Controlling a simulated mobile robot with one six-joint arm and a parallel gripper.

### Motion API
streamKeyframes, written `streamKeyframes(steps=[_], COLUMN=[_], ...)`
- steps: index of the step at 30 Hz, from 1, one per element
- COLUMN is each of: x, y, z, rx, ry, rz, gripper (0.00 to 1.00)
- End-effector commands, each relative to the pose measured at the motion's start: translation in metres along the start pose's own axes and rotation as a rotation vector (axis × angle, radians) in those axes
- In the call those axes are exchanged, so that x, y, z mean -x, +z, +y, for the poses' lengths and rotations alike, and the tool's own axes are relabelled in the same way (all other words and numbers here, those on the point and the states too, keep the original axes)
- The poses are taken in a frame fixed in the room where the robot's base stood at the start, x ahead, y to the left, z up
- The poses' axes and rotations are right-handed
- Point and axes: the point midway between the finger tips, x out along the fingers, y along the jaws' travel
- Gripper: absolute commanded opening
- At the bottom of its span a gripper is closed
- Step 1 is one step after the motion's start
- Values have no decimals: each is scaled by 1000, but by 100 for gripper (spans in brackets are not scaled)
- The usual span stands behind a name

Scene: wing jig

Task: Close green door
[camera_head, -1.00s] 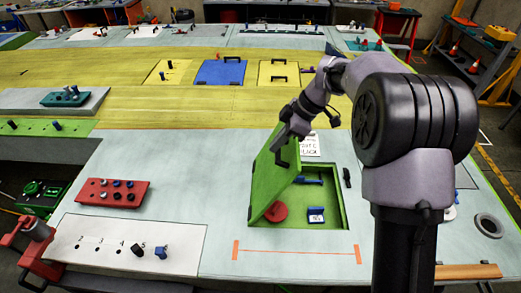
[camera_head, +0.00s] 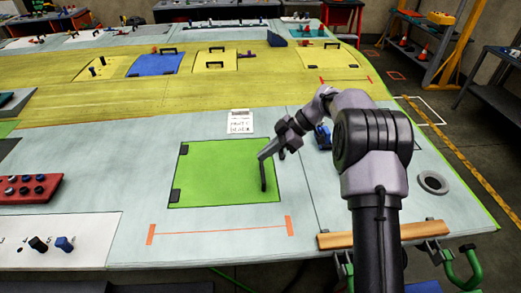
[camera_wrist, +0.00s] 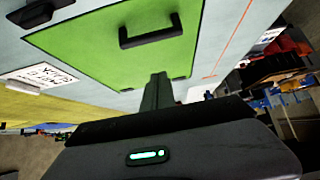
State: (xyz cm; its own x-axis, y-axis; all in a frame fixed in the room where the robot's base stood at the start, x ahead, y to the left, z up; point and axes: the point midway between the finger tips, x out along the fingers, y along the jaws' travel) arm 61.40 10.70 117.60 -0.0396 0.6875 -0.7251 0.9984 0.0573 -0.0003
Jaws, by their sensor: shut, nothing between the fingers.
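The green door (camera_head: 215,175) lies flat, level with the pale table surface, and covers its compartment. Its dark hinges are along the left side. The black handle (camera_head: 263,176) stands near the door's right edge. In the wrist view, the green door (camera_wrist: 100,62) fills the upper middle, with the handle (camera_wrist: 150,32) standing clear of my fingers. My gripper (camera_head: 264,156) is at the door's right side by the handle, pointing down to the left. The gripper's fingers (camera_wrist: 158,90) are shut and empty. Whether the fingertips touch the door is not clear.
A paper label (camera_head: 240,122) lies behind the door. An orange line (camera_head: 218,228) marks the table in front. A blue object (camera_head: 322,137) stands behind my arm, and a grey ring (camera_head: 433,182) lies at the right. A red button panel (camera_head: 28,188) is at the left.

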Motion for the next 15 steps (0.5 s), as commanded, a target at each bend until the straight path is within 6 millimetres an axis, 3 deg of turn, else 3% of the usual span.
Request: streamKeyframes(steps=[1, 6, 15], x=[-10, -26, -45], y=[15, 45, 74], z=[0, 0, -1], rx=[-1, -1, -1], ry=[1, 0, -3], rz=[0, 0, -4], gripper=[0, 0, 0])
